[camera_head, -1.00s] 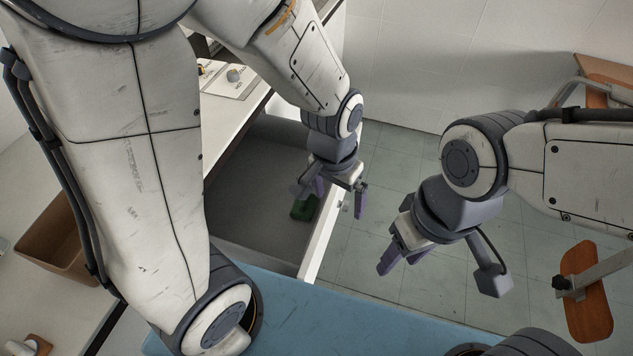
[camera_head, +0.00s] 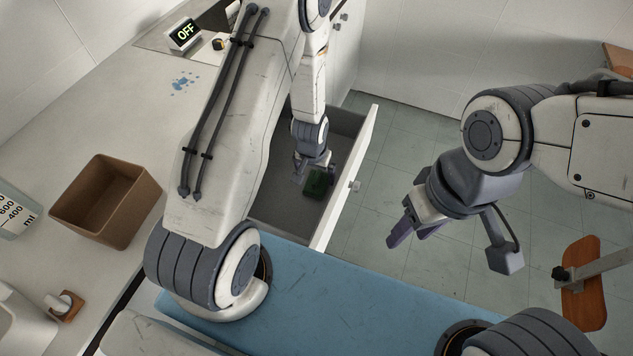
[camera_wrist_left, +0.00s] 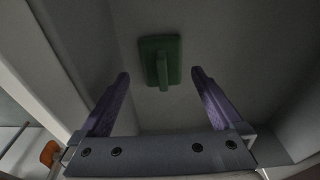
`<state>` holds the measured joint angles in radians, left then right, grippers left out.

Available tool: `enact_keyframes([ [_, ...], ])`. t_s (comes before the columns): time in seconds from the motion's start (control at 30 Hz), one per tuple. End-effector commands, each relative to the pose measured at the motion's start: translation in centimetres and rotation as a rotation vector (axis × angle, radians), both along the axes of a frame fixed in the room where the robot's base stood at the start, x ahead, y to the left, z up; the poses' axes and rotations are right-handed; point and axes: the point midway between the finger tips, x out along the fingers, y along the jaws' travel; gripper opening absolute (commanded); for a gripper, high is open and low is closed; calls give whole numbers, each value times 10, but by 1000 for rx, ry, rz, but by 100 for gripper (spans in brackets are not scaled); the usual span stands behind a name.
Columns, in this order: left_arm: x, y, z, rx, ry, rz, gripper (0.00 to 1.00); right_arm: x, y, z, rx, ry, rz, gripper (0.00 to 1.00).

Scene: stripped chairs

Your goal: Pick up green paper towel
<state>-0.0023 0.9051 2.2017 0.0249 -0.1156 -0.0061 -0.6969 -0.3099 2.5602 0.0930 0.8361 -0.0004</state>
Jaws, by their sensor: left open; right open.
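A green object (camera_head: 317,183), the only green thing in view, lies in an open drawer (camera_head: 264,212). In the left wrist view the green object (camera_wrist_left: 160,62) is a flat rectangular block with a raised bar, on the drawer's grey floor. My left gripper (camera_head: 314,168) reaches down into the drawer right by it. In the wrist view its two purple fingers (camera_wrist_left: 161,78) are spread apart, with the green object ahead between and beyond the tips, not held. My right gripper (camera_head: 408,237) is open and empty over the floor to the right of the drawer.
The drawer's white front panel (camera_head: 345,178) stands right of my left gripper. A brown box (camera_head: 106,203) and a blue stain (camera_head: 184,82) are on the counter at left. An "OFF" display (camera_head: 185,34) is at the back. A chair part (camera_head: 584,284) is at lower right.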

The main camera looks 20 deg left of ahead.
Motion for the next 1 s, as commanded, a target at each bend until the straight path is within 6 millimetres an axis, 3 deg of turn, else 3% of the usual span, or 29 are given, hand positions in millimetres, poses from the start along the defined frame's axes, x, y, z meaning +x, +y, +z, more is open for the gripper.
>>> enact_keyframes([
  [0.43, 16, 3, -45, -1, 1, 0, 100, 0, 0, 14, 0, 0, 0, 50],
  [0.73, 17, 3, -51, -1, 0, 0, 100, 0, 0, 14, 0, 0, 0, 50],
  [0.77, 17, 3, -51, -1, 0, 0, 96, 0, 0, 14, 0, 0, 0, 50],
  [0.93, 17, 3, -50, -1, 0, 0, 31, 0, 0, 14, 0, 0, 0, 50],
  [1.0, 17, 3, -50, -1, 0, 0, 27, 0, 0, 14, 0, 0, 0, 50],
])
